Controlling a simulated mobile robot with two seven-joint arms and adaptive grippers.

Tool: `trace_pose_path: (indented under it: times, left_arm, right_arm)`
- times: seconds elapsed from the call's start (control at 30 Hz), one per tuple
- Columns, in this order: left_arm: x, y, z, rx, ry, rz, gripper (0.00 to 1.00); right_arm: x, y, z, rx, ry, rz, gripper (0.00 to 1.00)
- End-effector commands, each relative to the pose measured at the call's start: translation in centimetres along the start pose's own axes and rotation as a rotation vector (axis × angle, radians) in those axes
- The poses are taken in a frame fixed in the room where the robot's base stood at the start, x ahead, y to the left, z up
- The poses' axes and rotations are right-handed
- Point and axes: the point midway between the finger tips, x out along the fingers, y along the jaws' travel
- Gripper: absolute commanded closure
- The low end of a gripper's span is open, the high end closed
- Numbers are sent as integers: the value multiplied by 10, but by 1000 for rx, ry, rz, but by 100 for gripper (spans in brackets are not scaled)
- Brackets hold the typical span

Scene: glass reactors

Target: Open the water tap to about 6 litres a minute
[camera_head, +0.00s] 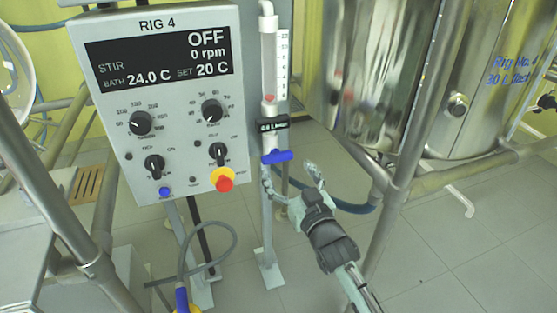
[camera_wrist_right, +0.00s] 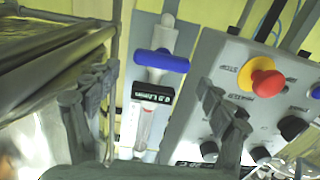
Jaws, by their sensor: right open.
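The water tap has a blue bar handle (camera_head: 277,156), set crosswise on a vertical pipe below a clear flow tube (camera_head: 269,65). A red float (camera_head: 269,98) rests at the bottom of the tube's scale. A small black display (camera_head: 272,125) above the handle seems to read 0.0 L/min. My right gripper (camera_head: 290,180) is open and empty, just below and to the right of the handle, apart from it. In the right wrist view the blue handle (camera_wrist_right: 162,61) lies between and beyond the open fingers (camera_wrist_right: 140,95). My left gripper is not in view.
The RIG 4 control panel (camera_head: 165,60) stands close left of the tap, with knobs and a red stop button (camera_head: 224,184). Steel vessels (camera_head: 375,70) and a frame post (camera_head: 413,120) stand to the right. A hose runs behind my gripper. Floor is free at lower right.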

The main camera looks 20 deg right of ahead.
Motion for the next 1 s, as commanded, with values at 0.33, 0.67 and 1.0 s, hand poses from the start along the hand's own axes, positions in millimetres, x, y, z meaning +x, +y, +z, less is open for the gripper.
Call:
trace_pose_path:
  times: [0.33,0.67,1.0]
  left_arm:
    - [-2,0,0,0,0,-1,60]
    - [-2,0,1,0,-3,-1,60]
    - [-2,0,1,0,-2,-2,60]
  right_arm:
    - [54,0,2,-1,-4,-1,19]
    - [66,0,2,0,-7,-1,19]
    - [65,0,3,-1,-7,-1,49]
